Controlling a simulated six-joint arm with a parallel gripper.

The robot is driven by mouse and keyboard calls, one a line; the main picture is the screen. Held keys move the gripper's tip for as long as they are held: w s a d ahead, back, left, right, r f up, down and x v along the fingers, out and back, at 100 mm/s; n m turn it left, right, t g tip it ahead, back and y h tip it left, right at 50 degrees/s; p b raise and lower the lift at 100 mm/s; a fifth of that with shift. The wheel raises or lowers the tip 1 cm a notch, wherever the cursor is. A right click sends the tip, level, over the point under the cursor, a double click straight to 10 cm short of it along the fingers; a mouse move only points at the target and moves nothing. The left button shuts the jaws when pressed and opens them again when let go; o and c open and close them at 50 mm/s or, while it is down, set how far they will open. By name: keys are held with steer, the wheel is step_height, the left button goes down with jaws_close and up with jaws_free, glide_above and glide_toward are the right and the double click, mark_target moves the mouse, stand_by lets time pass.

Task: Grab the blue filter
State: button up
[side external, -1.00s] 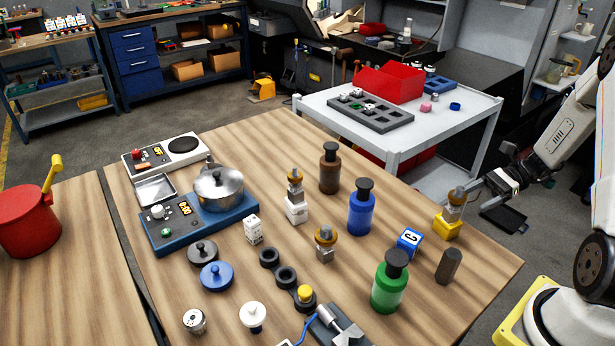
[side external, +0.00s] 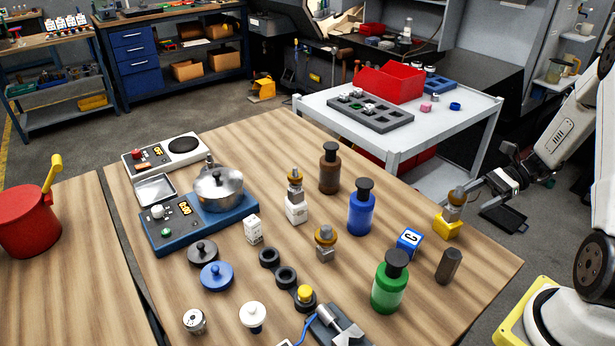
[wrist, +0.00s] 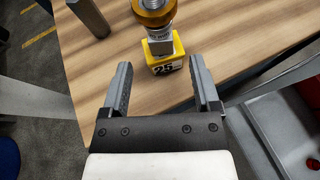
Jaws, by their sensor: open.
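No object is clearly marked as a blue filter. Blue candidates in the side view are a round knobbed piece (side external: 216,276) lying on the wooden table, a bottle with a black cap (side external: 361,212), and a small ring (side external: 455,106) on the white table. My gripper (side external: 474,189) is at the wooden table's right edge, far from the knobbed piece. In the wrist view my gripper (wrist: 160,66) is open and empty. Just beyond its fingertips stands a yellow block marked 25 (wrist: 164,58), with a grey piece and a brass-coloured top above it.
A blue lettered cube (side external: 409,241), a green bottle (side external: 389,286) and a dark cylinder (side external: 448,266) stand near the yellow block (side external: 447,226). A brown bottle (side external: 329,170) and a pot on a cooker (side external: 220,190) are farther left. The white table (side external: 487,103) stands behind.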

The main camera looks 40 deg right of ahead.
steer(key=shift+o, duration=0.2)
steer(key=shift+o, duration=1.2)
step_height(320, 180, up, 7)
glide_above(370, 196)
steer(key=s+d, duration=0.2)
steer(key=d, duration=0.2)
steer(key=shift+g, duration=0.3)
steer(key=f, duration=0.3)
steer(key=d+f, duration=0.1)
steer(key=f, duration=0.1)
